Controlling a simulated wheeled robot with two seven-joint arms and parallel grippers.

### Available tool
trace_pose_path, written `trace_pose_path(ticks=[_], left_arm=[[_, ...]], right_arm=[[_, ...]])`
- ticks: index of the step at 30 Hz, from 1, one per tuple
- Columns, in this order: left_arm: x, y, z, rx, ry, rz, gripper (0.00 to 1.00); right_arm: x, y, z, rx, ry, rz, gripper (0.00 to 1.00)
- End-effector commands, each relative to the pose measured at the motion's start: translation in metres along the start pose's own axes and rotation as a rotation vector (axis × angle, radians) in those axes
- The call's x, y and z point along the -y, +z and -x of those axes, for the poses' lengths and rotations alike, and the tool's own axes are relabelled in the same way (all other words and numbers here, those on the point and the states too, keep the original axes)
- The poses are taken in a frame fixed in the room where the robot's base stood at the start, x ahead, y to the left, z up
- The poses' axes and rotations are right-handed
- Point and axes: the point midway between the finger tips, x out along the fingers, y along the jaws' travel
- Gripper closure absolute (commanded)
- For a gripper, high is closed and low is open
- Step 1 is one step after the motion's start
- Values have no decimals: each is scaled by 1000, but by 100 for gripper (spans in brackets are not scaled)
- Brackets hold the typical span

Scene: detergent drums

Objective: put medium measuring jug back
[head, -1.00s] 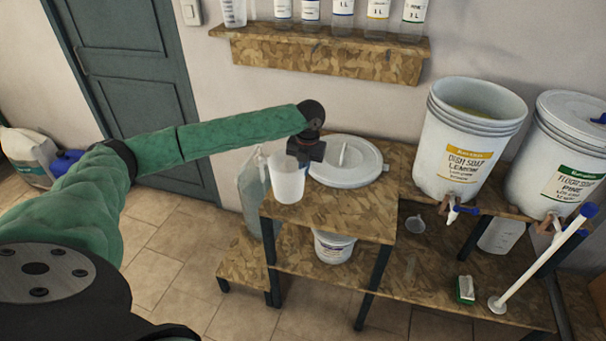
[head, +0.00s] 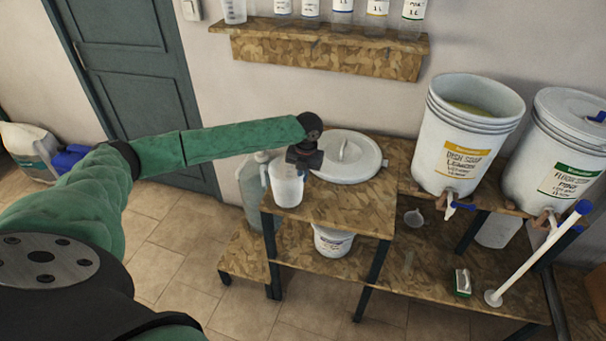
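The measuring jug (head: 286,188) is a translucent white cup at the left end of the upper wooden shelf of the stand (head: 345,212). My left gripper (head: 303,160) is at the jug's upper right rim, pointing down; its fingers are mostly hidden, so I cannot tell whether they are closed on it. I cannot tell whether the jug's base touches the board. My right gripper is not in view.
A round white lid (head: 346,158) lies just right of the gripper. An open soap drum (head: 464,135) and a lidded drum (head: 556,150) stand to the right. A wall shelf (head: 325,55) holds bottles.

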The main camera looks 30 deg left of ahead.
Motion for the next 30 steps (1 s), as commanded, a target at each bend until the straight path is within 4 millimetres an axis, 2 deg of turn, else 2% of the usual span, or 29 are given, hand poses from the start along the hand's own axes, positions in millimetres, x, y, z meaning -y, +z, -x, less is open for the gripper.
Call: trace_pose_path(ticks=[1,3,11,16,19,30], left_arm=[[0,0,0,0,0,0,86],[0,0,0,0,0,0,76],[0,0,1,0,0,0,76],[0,1,8,2,0,0,76],[0,1,20,4,-1,-1,76],[0,1,79,4,-1,0,76]], right_arm=[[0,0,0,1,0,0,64],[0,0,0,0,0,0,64],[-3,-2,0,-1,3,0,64],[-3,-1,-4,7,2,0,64],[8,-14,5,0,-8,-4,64],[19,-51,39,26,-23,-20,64]])
